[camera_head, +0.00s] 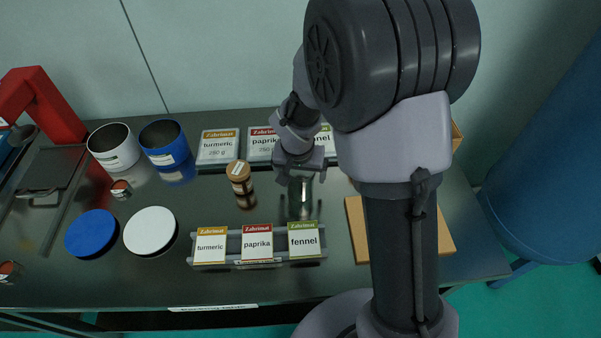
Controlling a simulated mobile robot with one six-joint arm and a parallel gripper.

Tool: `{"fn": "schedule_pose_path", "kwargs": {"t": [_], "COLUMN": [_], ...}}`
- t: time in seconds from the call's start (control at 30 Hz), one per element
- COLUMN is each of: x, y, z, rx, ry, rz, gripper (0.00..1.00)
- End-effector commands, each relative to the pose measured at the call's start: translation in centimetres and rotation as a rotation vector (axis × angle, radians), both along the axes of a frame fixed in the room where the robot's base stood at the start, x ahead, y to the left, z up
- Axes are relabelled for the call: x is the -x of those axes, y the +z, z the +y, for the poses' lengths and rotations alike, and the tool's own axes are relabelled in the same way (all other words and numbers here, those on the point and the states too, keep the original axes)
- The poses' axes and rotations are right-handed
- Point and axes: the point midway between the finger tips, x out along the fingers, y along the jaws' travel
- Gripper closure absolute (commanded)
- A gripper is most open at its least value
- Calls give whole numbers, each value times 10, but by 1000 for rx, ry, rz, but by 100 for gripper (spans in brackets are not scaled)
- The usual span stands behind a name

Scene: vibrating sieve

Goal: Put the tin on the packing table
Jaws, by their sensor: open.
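My gripper (302,178) is open above the middle of the dark metal table (190,285), behind the fennel card. A dark, shiny upright shape shows between and below its fingers; I cannot tell whether it is a separate object or touches them. A small round tin (121,190) with a red label stands on the table in front of the white canister, well left of my gripper. A similar small tin (9,270) is partly cut off at the left edge. I cannot tell which the task means. The table's front label (212,307) is too small to read.
A brown jar (239,178) stands just left of my gripper. White (113,147) and blue (163,142) canisters, blue (91,233) and white (150,231) lids, a card rack (205,264) and a cardboard-coloured board (357,230) take up space. My arm hides part of the right side.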

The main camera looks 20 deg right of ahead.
Motion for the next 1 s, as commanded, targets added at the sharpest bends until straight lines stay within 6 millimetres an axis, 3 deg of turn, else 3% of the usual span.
{"fn": "schedule_pose_path", "kwargs": {"t": [0.13,0.4,0.7,0.77,0.9,1.0], "x": [1,19,37,53,120,168], "y": [12,87,134,160,224,250], "z": [1,9,12,10,13,22], "rx": [0,0,-10,-29,-113,-177], "ry": [0,1,-3,-8,-2,24], "rz": [-2,-4,-15,-42,-123,-182], "gripper": [10,10,10,10,10,10]}}
